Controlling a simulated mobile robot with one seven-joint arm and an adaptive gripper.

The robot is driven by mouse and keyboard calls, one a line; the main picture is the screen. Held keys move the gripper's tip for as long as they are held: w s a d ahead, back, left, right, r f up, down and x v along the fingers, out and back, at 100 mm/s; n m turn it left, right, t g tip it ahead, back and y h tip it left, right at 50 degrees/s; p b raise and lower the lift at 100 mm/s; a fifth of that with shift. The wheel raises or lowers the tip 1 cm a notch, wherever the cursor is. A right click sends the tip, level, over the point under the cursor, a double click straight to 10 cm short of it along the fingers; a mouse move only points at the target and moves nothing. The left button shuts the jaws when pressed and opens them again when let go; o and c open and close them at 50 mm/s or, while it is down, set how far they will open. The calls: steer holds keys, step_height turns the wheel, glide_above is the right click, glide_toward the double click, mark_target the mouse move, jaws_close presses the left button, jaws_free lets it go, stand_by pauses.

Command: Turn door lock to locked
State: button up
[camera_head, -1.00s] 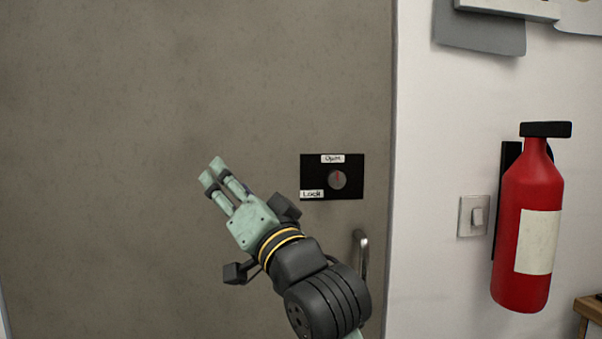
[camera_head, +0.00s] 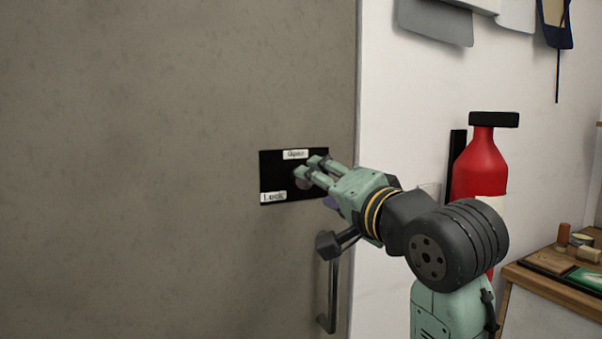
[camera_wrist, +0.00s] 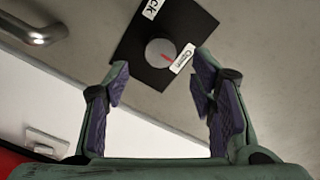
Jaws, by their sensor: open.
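The black lock plate (camera_head: 273,173) is on the grey door, with an "Open" label (camera_head: 295,154) at its top and a "Lock" label (camera_head: 273,197) at its lower left. In the wrist view, the round grey knob (camera_wrist: 157,54) sits on the plate, and its red mark points toward the "Open" label (camera_wrist: 182,58). My gripper (camera_head: 309,167) is in front of the plate in the head view and mostly hides the knob. In the wrist view, my gripper (camera_wrist: 161,80) has its fingers apart with nothing between them, and the knob shows beyond their tips.
A door handle (camera_head: 333,300) is below the plate; it also shows in the wrist view (camera_wrist: 38,36). A red fire extinguisher (camera_head: 482,160) hangs on the white wall at right, partly behind my arm. A wooden table (camera_head: 560,290) with small items stands at lower right.

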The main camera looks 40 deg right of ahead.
steer(key=p+x, duration=0.1)
steer(key=x, duration=0.6)
steer(key=shift+w+a+p, duration=0.1)
steer(key=shift+p, duration=0.3)
steer(key=shift+c, duration=0.5)
steer(key=c, duration=1)
